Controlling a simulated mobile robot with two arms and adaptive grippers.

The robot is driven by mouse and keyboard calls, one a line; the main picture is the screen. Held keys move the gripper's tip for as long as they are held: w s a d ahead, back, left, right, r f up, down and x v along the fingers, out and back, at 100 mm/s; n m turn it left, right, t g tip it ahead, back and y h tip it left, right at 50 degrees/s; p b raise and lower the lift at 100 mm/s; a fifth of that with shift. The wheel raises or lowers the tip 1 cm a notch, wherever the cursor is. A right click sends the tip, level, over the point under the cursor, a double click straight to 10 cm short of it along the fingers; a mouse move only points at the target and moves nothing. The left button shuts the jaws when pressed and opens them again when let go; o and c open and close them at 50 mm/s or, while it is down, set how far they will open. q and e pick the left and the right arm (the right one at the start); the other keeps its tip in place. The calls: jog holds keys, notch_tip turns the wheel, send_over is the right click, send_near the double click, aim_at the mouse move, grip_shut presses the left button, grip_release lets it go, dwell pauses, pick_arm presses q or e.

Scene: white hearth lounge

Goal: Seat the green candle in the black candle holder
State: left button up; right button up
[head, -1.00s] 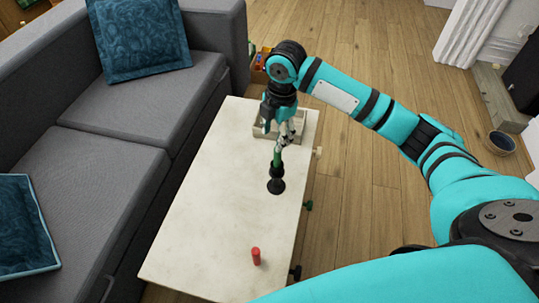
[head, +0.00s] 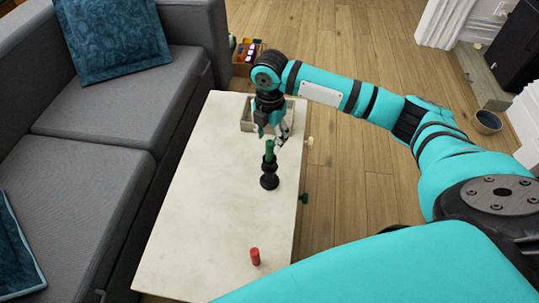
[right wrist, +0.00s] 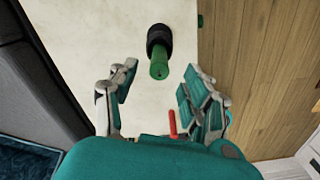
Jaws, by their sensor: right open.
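The green candle (head: 269,149) stands upright in the top of the black candle holder (head: 269,176) on the pale table. In the right wrist view, the candle (right wrist: 159,66) points toward the camera, with the dark holder (right wrist: 157,36) around its far end. My right gripper (head: 279,134) is open and empty, just beyond the candle's top in the head view. In the right wrist view its fingers (right wrist: 160,92) are spread wide, with the candle's near end showing between and a little beyond them, apart from both. My left gripper is not in view.
A red candle (head: 255,256) stands at the table's near end. A shallow tray (head: 247,118) lies at the far end, under my right arm. The grey sofa (head: 100,140) borders the table's left side. Wooden floor (head: 360,190) is open to the right.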

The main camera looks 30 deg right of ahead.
aim_at(270, 149)
notch_tip(270, 149, down, 6)
jog(key=shift+b, duration=0.6)
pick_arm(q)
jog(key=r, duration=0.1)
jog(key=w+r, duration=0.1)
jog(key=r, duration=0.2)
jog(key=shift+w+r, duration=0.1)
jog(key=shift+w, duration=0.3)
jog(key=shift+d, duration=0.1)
pick_arm(e)
jog(key=shift+c, duration=0.4)
grip_shut()
